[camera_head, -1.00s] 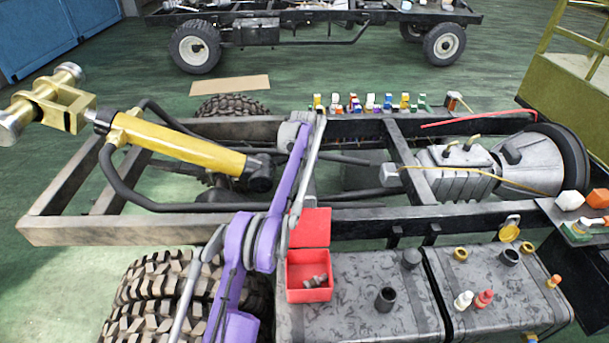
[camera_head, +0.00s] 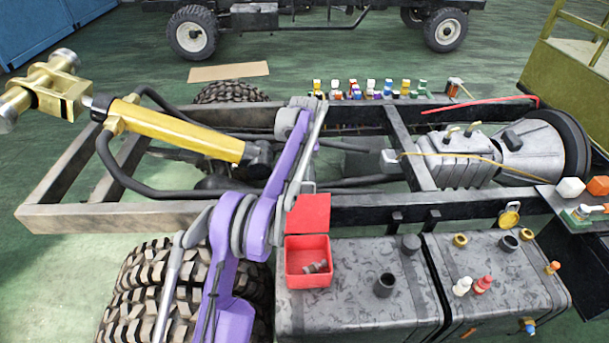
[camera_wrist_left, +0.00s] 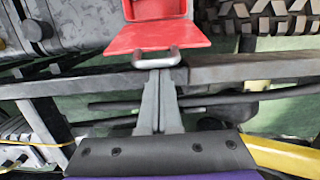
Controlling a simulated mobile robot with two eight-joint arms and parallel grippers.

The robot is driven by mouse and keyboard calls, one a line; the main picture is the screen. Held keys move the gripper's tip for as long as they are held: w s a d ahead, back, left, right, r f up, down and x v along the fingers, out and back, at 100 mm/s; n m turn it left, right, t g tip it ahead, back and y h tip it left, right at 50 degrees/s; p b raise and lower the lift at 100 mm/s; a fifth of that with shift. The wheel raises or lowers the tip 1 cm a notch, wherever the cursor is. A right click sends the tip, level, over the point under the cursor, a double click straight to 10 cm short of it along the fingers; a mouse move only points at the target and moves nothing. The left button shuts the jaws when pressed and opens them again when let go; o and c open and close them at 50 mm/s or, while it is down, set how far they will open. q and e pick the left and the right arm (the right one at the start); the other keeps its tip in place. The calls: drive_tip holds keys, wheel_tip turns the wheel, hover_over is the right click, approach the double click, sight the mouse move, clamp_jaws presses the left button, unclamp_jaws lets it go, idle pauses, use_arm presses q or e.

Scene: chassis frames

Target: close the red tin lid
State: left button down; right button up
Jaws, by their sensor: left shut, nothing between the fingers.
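The red tin (camera_head: 309,278) sits on the left end of the grey tank and holds a few grey metal bits. Its red lid (camera_head: 308,214) stands open, hinged at the tin's far side. In the left wrist view the lid (camera_wrist_left: 157,37) and part of the tin (camera_wrist_left: 160,9) show at the top. My left gripper (camera_wrist_left: 157,62) is shut and empty, its fingertips at the lid's free edge, by a grey loop; I cannot tell whether they touch. In the head view my purple left arm largely hides the gripper. My right gripper is not in view.
My left arm passes over the dark chassis rail (camera_head: 400,212) beside the tin. A black filler neck (camera_head: 384,285) rises from the tank (camera_head: 350,320) to the tin's right. A knobbly tyre (camera_head: 140,290) lies left. Small bottles (camera_head: 482,285) stand on the right tank.

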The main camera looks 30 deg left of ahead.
use_arm(q)
drive_tip(key=s+d+f+t+y+b, duration=0.25)
drive_tip(key=s+d+t+b, duration=0.3)
drive_tip(key=s, duration=0.35)
drive_tip(key=s+d+f+t+y+b, duration=0.2)
drive_tip(key=s+d+t+y+b, duration=0.3)
drive_tip(key=s, duration=0.5)
drive_tip(key=s+d+f+t+y+b, duration=0.1)
drive_tip(key=s+d+f+t+b, duration=0.1)
drive_tip(key=f+b, duration=0.5)
drive_tip(key=s+d+f+t+y+b, duration=0.1)
drive_tip(key=s+d+f+t+b, duration=0.2)
drive_tip(key=f+b, duration=0.4)
drive_tip(key=shift+s+f, duration=0.45)
drive_tip(key=shift+s, duration=0.15)
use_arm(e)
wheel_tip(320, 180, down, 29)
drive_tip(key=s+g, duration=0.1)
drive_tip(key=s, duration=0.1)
use_arm(q)
drive_tip(key=shift+f, duration=0.1)
